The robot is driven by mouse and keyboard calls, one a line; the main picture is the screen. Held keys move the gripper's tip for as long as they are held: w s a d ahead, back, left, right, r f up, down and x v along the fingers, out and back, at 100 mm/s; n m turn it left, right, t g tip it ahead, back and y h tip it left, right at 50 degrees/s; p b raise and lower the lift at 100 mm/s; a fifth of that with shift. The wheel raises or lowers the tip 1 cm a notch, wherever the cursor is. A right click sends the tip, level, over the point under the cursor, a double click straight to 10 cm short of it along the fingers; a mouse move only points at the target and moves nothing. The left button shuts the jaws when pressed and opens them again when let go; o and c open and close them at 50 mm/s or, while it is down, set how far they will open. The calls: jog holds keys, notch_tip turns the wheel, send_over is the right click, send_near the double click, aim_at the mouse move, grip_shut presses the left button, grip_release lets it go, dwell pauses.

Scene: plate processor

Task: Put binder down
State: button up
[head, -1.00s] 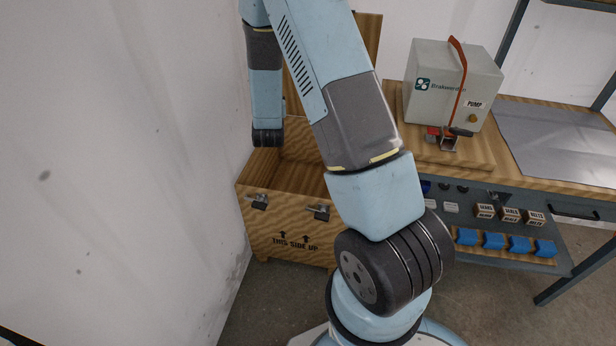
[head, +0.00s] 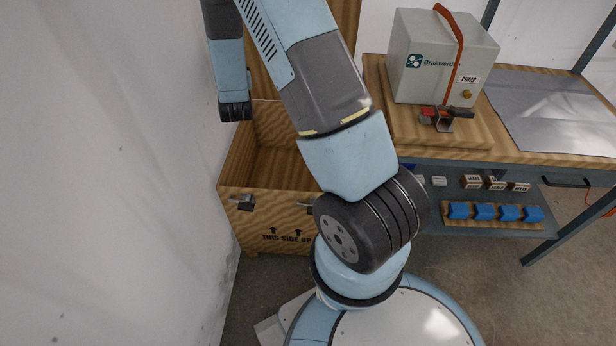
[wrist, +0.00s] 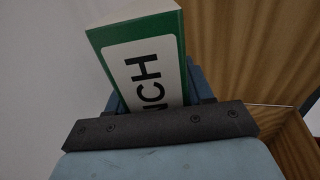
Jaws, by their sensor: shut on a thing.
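A green binder (wrist: 180,47) with a white label reading "NCH" shows in the wrist view. My gripper (wrist: 155,105) is shut on it. The binder's lower part is hidden behind the dark bar of my gripper. Striped wood of the crate lies close behind and to the right of the binder in the wrist view. In the head view my arm covers the middle, and neither the binder nor the fingers can be made out there.
An open wooden crate (head: 250,218) marked "THIS SIDE UP" stands against the white wall (head: 110,180). A workbench (head: 520,145) at right holds a grey pump box (head: 420,75) on a wooden board. Blue blocks (head: 484,212) and small labelled boxes (head: 497,183) sit on its lower shelf.

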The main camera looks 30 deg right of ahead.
jog(key=d+f+m+g+h, duration=0.4)
jog(key=d+f+h, duration=0.15)
jog(key=f, duration=0.55)
jog(key=d+f+m+g+h, duration=0.4)
jog(key=d+f, duration=0.2)
jog(key=f, duration=0.4)
jog(key=s+d+f+m+g, duration=0.1)
jog(key=s+f+m+g, duration=0.2)
jog(key=f, duration=0.7)
jog(key=s+d+f+m+g+h, duration=0.1)
jog(key=s+f+g, duration=0.4)
jog(key=f, duration=0.6)
jog(key=s+d+f+m+g+h, duration=0.1)
jog(key=s+d+f+m+g, duration=0.2)
jog(key=s+f, duration=0.4)
jog(key=shift+s+d+f+m+g, duration=0.15)
jog(key=shift+s+f+m+g, duration=0.45)
jog(key=shift+f, duration=1.25)
jog(key=shift+w+f+h, duration=0.25)
jog(key=shift+f, duration=0.25)
jog(key=o, duration=1.5)
